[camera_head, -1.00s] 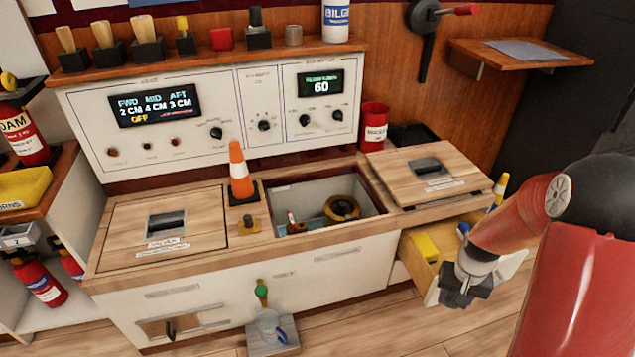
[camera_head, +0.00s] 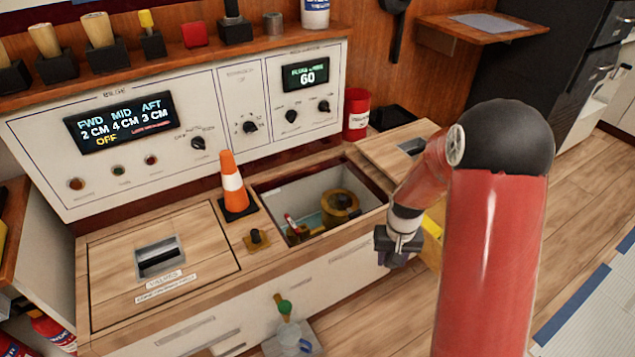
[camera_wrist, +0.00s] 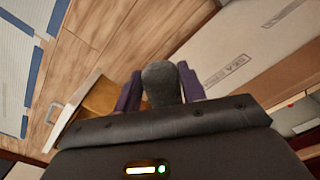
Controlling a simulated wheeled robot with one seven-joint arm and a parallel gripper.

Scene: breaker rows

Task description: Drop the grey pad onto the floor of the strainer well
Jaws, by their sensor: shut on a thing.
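The grey pad (camera_wrist: 162,82) shows rounded between the two dark purple fingers of my gripper (camera_wrist: 160,90) in the wrist view. My gripper is shut on it. In the head view my gripper (camera_head: 398,258) hangs in front of the counter, to the right of and outside the open well; the pad cannot be made out there. The open well (camera_head: 295,195), with pale inner walls, is sunk in the wooden counter.
An orange cone (camera_head: 233,185) and a small brass knob (camera_head: 257,239) stand left of the well. A closed hatch (camera_head: 165,250) is further left. A red can (camera_head: 356,112) stands behind. An open drawer (camera_wrist: 98,100) lies below my gripper's level, beside the counter front.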

